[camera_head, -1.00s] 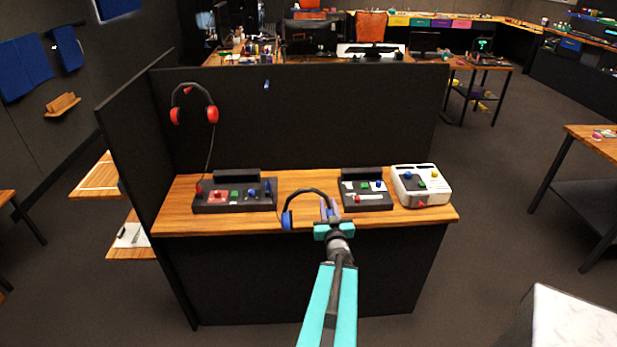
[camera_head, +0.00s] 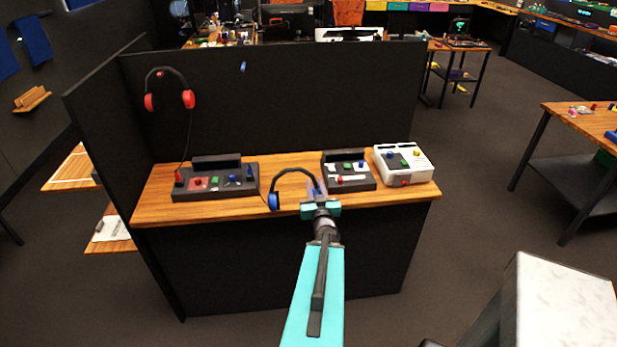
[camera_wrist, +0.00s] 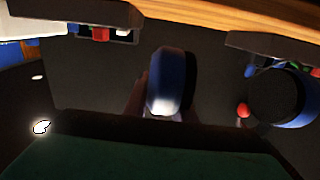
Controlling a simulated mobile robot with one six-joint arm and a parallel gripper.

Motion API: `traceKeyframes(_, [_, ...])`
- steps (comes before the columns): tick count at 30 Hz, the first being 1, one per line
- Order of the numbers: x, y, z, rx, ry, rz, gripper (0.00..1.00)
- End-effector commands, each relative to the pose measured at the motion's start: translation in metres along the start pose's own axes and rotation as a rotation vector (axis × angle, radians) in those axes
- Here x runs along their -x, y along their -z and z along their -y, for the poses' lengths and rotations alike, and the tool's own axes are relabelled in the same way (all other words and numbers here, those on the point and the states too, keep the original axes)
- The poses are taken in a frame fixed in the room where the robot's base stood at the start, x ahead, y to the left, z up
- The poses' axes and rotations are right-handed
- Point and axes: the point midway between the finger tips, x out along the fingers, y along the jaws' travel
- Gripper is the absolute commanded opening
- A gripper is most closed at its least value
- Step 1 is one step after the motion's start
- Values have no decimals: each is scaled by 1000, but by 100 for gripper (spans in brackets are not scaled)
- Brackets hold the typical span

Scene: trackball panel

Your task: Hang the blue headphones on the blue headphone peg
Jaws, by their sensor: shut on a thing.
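The blue headphones (camera_head: 293,171) have a dark band and blue ear cups. My gripper (camera_head: 319,203) is shut on one blue cup, at the right end of the band. In the wrist view this cup (camera_wrist: 171,82) sits between my fingers, and the other cup (camera_wrist: 288,103) hangs free at the right. The blue headphone peg (camera_head: 243,66) sticks out high on the dark back panel, up and left of my gripper. Nothing hangs on it.
Red headphones (camera_head: 169,87) hang on the panel at the left, with a cord running down. The wooden desk (camera_head: 300,163) carries a left control box (camera_head: 215,180), a middle box (camera_head: 348,170) and a white box (camera_head: 404,164). A side wall (camera_head: 105,140) closes the left.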

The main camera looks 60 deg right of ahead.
Motion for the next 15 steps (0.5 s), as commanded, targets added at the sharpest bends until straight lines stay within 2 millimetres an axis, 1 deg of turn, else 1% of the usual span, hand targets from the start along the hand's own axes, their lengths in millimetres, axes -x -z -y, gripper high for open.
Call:
traceKeyframes(1, [-3, -4, 0, 0, 0, -2, 0])
traceKeyframes(15, [-20, -6, 0, 0, 5, 0, 0])
